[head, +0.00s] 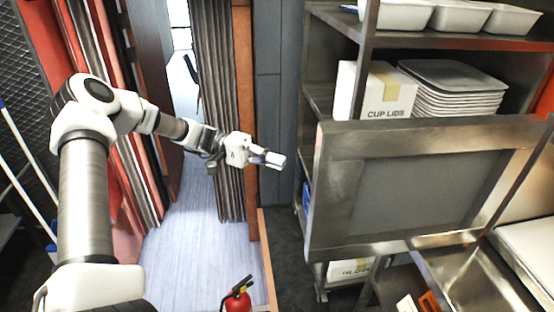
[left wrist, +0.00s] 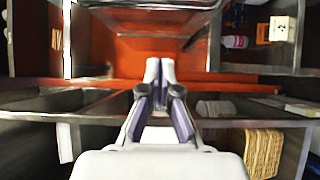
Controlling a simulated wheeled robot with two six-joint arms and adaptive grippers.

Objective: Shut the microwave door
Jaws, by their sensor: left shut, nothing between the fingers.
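A large steel-framed panel with a grey window, which looks like the microwave door (head: 425,195), stands upright and swung out at the right of the head view. The microwave's body cannot be made out clearly. My left gripper (head: 275,160) is left of the panel's left edge, apart from it and pointing right. Its fingers are shut with nothing between them, as the left wrist view (left wrist: 159,72) also shows. I cannot make out the door in the left wrist view. My right gripper is not in view.
A steel rack behind the panel holds a cup lids box (head: 376,95), stacked trays (head: 455,88) and white tubs (head: 400,13). A steel basin (head: 470,280) is at lower right. A red fire extinguisher (head: 237,300) stands at the bottom. Floor shows left of the rack.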

